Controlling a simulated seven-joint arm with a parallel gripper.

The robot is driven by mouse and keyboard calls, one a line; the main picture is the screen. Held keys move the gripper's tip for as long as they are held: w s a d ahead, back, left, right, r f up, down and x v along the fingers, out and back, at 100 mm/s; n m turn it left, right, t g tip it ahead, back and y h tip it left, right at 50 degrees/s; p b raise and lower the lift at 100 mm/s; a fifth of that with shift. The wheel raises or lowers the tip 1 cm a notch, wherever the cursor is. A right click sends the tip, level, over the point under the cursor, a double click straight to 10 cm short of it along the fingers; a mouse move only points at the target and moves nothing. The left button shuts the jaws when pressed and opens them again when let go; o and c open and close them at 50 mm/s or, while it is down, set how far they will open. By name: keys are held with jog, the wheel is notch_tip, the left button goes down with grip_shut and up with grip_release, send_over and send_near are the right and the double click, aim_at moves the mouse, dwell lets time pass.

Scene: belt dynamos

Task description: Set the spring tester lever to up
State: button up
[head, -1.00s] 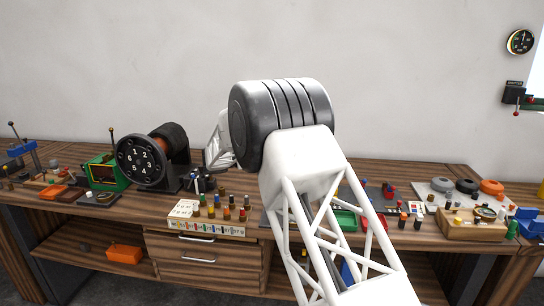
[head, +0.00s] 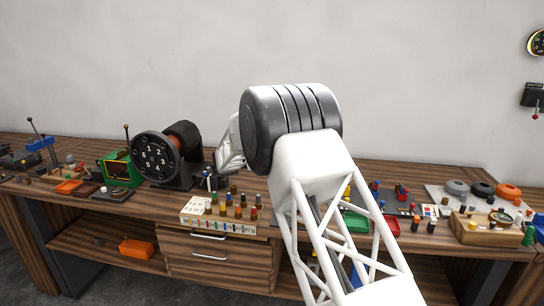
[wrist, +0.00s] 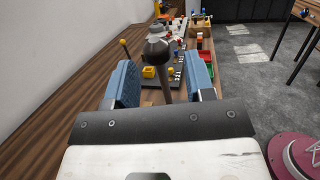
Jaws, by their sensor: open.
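In the wrist view a lever with a dark round knob (wrist: 157,50) and a grey stem stands between my gripper's (wrist: 157,82) two blue fingers. I take it for the spring tester lever, but no label is readable. Its stem leans slightly left toward the top of the picture; its base is hidden. My gripper is open, with a finger on each side of the stem and visible space between. Contact cannot be seen.
A thin lever with a yellow ball (wrist: 123,42) stands beyond the left finger. In the head view, a dial drum (head: 155,158), a green box (head: 118,170) and a rack of small bottles (head: 217,225) crowd the bench.

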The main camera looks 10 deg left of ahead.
notch_tip(320, 180, up, 4)
jog(key=shift+f, duration=0.15)
jog(key=o, duration=0.6)
jog(key=s+d, duration=0.1)
jog(key=s, duration=0.2)
jog(key=s+d, duration=0.1)
jog(key=s, duration=0.2)
jog(key=s+d, duration=0.2)
jog(key=s, duration=0.2)
jog(key=shift+s+r, duration=0.3)
jog(key=shift+s, duration=0.3)
jog(key=shift+s+r, duration=0.25)
jog(key=shift+s, duration=0.3)
jog(key=c, duration=0.3)
jog(key=shift+s+d+f, duration=0.15)
jog(key=shift+s+d, duration=0.05)
jog(key=c, duration=0.3)
jog(key=shift+s+d+r, duration=0.1)
jog(key=shift+s+d, duration=0.3)
jog(key=shift+s, duration=0.2)
jog(key=shift+s+d+r, duration=0.1)
jog(key=shift+s+d, duration=0.25)
jog(key=shift+s, duration=0.2)
